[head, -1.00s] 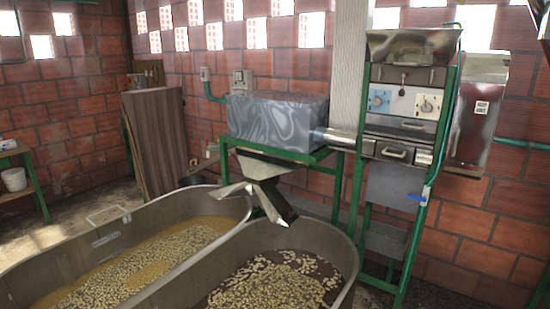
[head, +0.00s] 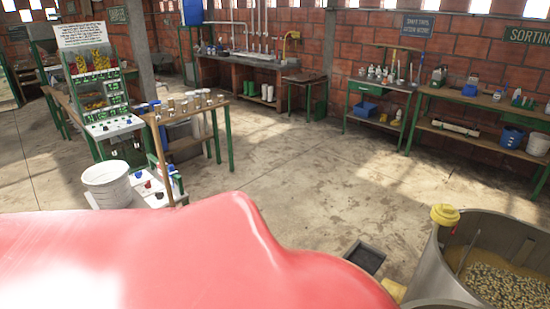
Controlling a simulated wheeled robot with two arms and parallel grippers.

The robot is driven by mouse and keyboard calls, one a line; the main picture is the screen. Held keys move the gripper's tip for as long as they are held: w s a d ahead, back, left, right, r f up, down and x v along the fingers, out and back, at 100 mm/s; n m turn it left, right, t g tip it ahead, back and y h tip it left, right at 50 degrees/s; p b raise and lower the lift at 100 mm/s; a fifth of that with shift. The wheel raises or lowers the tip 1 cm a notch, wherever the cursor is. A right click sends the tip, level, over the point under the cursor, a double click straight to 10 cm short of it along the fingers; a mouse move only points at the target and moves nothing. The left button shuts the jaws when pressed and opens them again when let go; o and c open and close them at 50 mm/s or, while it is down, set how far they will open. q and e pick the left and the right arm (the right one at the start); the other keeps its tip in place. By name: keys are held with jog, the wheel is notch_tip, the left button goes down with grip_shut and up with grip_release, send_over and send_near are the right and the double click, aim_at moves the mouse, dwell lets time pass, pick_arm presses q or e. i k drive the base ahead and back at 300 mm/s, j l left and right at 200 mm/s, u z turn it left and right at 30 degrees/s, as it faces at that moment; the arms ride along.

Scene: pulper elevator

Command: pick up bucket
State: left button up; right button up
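A white bucket (head: 107,184) stands at the left in the head view, in front of the table with cups. Its lower part is partly hidden by a large glossy red shape. A smaller white bucket (head: 538,144) is at the far right on the lower shelf of a workbench, beside a blue bucket-like container (head: 511,138). Neither of my grippers shows in the head view.
The large red shape (head: 200,255) fills the lower left foreground; I cannot tell what it is. A metal tank (head: 440,262) with beans is at lower right. A cup table (head: 190,112) stands at left, benches along the back wall. The middle floor is clear.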

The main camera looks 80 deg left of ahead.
aim_at(108, 183)
jog(key=u, duration=3.95)
jog(key=z, duration=0.7)
jog(key=i+j+z, duration=0.15)
jog(key=j+z, duration=0.25)
jog(key=i+j+z, duration=0.1)
jog(key=j+z, duration=0.8)
jog(key=j, duration=0.95)
jog(key=k+j+z, duration=0.15)
jog(key=j, duration=0.35)
jog(key=j+z, duration=0.1)
jog(key=j, duration=0.45)
jog(key=k+j, duration=0.1)
jog(key=j, duration=0.4)
jog(key=k+j+z, duration=0.15)
jog(key=j, duration=0.35)
jog(key=j+z, duration=0.1)
jog(key=j, duration=0.45)
jog(key=k+j, duration=0.1)
jog(key=j, duration=0.5)
jog(key=k+j, duration=0.15)
jog(key=j, duration=0.15)
jog(key=i+j, duration=0.3)
jog(key=i, duration=0.15)
